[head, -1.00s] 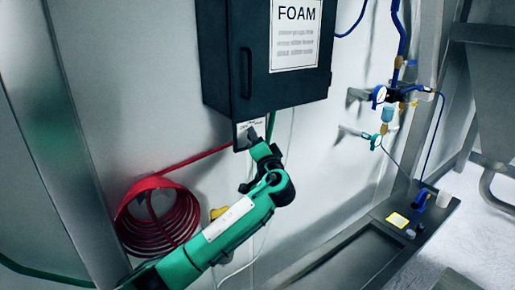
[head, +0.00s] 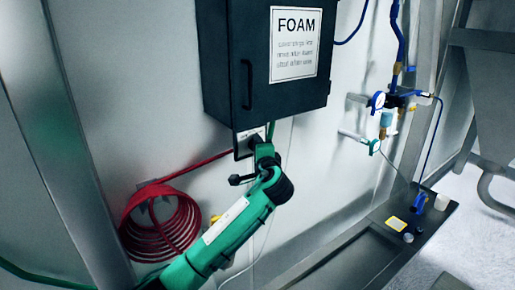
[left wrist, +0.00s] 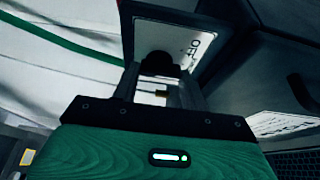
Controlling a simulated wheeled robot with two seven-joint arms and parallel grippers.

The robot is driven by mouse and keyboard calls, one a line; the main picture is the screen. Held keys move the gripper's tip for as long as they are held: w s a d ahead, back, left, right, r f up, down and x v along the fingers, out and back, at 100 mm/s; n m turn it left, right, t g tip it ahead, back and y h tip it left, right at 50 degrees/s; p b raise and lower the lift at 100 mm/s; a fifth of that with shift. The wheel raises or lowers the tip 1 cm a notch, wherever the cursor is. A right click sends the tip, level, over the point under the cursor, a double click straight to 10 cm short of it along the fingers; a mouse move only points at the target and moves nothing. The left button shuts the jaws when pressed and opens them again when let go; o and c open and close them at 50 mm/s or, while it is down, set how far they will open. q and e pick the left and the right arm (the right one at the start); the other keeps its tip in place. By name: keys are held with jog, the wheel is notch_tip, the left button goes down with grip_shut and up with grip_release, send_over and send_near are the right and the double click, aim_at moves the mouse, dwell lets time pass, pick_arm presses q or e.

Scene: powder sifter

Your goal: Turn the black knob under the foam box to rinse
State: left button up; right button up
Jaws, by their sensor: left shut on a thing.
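The dark foam box (head: 226,92) hangs on the wall, with a white FOAM sign on its door. Under it is a small white label plate (head: 242,143), partly hidden by my gripper; it also shows in the left wrist view (left wrist: 196,42), with lettering that seems to read OFF. The black knob (left wrist: 158,62) sits on this plate, between my finger ends. My left gripper (head: 256,145) reaches up from below and is shut on the knob. In the head view the knob is mostly hidden. My right gripper is not in view.
A red coiled hose (head: 160,222) hangs on the wall left of my left arm, with a line running up towards the plate. Blue pipes with gauges (head: 379,100) are at the right. A dark tray bench (head: 365,250) stands below them.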

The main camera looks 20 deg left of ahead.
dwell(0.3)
pick_arm(q)
jog(key=o, duration=1)
jog(key=shift+s+d+f, duration=0.1)
jog(key=b+v, duration=0.6)
jog(key=v, duration=0.7)
jog(key=shift+s+d+b, duration=0.15)
jog(key=shift+s+b, duration=0.1)
jog(key=shift+b, duration=0.15)
